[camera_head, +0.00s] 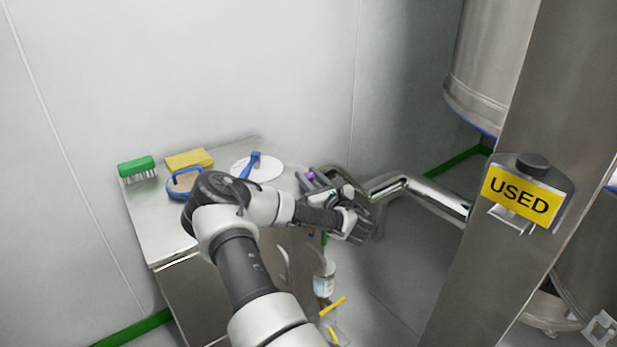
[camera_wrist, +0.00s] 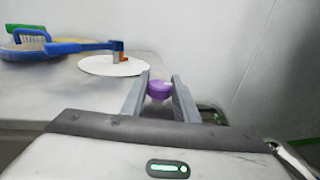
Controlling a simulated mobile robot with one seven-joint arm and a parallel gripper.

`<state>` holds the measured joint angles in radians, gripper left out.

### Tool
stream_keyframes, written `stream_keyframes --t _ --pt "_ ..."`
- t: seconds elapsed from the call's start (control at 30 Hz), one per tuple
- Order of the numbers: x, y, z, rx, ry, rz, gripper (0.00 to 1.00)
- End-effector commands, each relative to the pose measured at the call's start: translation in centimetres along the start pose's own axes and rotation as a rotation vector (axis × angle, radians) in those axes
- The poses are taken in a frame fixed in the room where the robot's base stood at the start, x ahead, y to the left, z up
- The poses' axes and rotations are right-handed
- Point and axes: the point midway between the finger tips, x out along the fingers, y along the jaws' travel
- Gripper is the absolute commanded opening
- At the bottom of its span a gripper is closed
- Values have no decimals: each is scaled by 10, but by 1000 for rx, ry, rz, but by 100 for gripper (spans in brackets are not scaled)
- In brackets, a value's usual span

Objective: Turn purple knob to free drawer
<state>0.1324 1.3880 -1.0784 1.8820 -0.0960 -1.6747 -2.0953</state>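The purple knob (camera_wrist: 159,91) sits between the two fingers of my gripper (camera_wrist: 160,88) in the wrist view. The drawer front is mostly hidden behind my arm.
On the cabinet top stand a green brush (camera_head: 136,166), a yellow sponge (camera_head: 189,159), a blue-rimmed round item (camera_head: 184,185) and a white disc (camera_head: 268,170) with a blue tool (camera_head: 250,165). A bent steel pipe (camera_head: 400,186) and a column with a USED sign (camera_head: 521,196) are right.

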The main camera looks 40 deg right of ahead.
Motion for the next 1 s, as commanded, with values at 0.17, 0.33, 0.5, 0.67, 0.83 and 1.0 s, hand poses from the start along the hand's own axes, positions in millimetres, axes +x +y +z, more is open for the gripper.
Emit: stream_keyframes --t 0.17,0.33,0.5,0.67,0.83,1.0 --pt "0 0 0 0 0 6 5" --pt "1 -1 -1 -3 -4 47 5" --pt "1 -2 -1 -5 -4 139 5" --pt "1 -2 0 -5 -3 272 5" --pt "1 -4 1 5 -4 429 5" --pt "1 -4 2 2 -7 593 5"
